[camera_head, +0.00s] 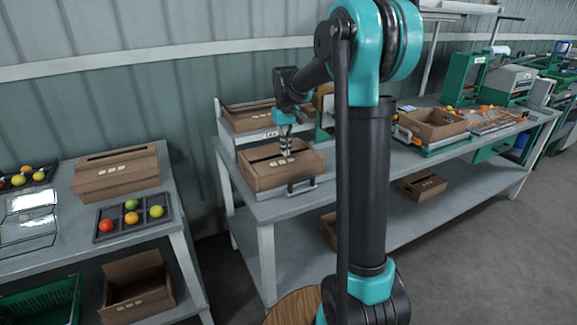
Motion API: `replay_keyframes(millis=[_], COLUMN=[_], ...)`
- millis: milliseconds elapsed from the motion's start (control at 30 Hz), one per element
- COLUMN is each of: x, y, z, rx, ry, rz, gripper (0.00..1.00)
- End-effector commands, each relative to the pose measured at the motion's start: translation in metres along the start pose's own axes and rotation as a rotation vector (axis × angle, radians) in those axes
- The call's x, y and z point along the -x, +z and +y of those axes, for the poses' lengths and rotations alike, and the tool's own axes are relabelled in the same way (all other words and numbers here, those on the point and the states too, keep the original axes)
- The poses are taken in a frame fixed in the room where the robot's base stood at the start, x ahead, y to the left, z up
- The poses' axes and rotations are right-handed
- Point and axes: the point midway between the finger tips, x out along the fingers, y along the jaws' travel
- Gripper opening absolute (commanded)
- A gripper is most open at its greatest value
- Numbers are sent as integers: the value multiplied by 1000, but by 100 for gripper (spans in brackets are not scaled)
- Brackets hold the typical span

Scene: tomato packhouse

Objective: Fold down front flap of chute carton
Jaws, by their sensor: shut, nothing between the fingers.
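A brown cardboard carton (268,180) stands at the left end of the long grey table, with a row of pale oval marks on it. Its top looks partly closed, with a dark gap along the back. My gripper (286,152) points down over the top of this carton, with its fingers shut and empty. The fingertips are at or just above the carton's top; I cannot tell whether they touch it. Which panel is the front flap is too small to tell. I cannot tell for certain that this is the chute carton.
Another carton (247,118) stands behind on a raised shelf. An open carton (436,133) stands farther right, with tomatoes nearby. A dark handle (301,184) sits at the near carton's front. The left table (120,226) holds a closed carton (116,184) and a tomato tray (133,234).

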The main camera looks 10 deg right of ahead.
Motion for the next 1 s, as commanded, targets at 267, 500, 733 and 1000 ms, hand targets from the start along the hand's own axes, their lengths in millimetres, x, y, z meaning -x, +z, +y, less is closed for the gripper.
replay_keyframes(millis=[267, 500, 733, 1000], x=[26, 47, 57, 57], y=[0, 0, 0, 1], z=[0, 0, 0, 0], rx=[0, 0, 0, -1], ry=[0, 0, 0, 0], rz=[0, 0, 0, 2], gripper=[0, 0, 0, 0])
